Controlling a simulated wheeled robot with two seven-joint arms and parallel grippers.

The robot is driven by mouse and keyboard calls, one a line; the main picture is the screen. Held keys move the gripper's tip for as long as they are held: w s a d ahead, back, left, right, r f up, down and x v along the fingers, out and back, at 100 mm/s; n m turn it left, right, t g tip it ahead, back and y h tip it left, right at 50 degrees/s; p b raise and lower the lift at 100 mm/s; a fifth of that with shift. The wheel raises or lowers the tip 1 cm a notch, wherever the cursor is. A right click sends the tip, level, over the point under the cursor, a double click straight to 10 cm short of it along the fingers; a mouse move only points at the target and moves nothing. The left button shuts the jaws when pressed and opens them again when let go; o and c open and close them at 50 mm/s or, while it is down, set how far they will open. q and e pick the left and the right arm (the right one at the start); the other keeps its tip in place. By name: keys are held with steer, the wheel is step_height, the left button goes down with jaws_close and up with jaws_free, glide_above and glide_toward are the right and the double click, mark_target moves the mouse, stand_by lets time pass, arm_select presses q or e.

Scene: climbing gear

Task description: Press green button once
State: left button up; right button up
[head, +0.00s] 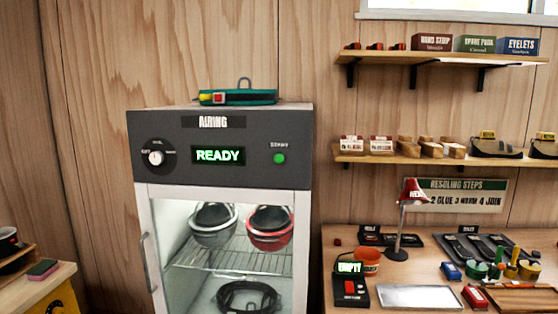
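A round green button (279,158) sits at the right of the dark front panel of the airing cabinet (222,124), under a small label. A lit display (218,155) left of it reads READY in green. Neither of my grippers is in the head view.
A green harness-like item (238,97) lies on the cabinet top. The glass door has a handle (148,262) at left; bowl-shaped items are on the rack inside. A workbench (420,262) with tools, a red lamp (413,192) and shelves (440,157) stand at right.

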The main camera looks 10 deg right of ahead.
jaws_close()
steer(key=shift+d, duration=0.15)
stand_by(1.3)
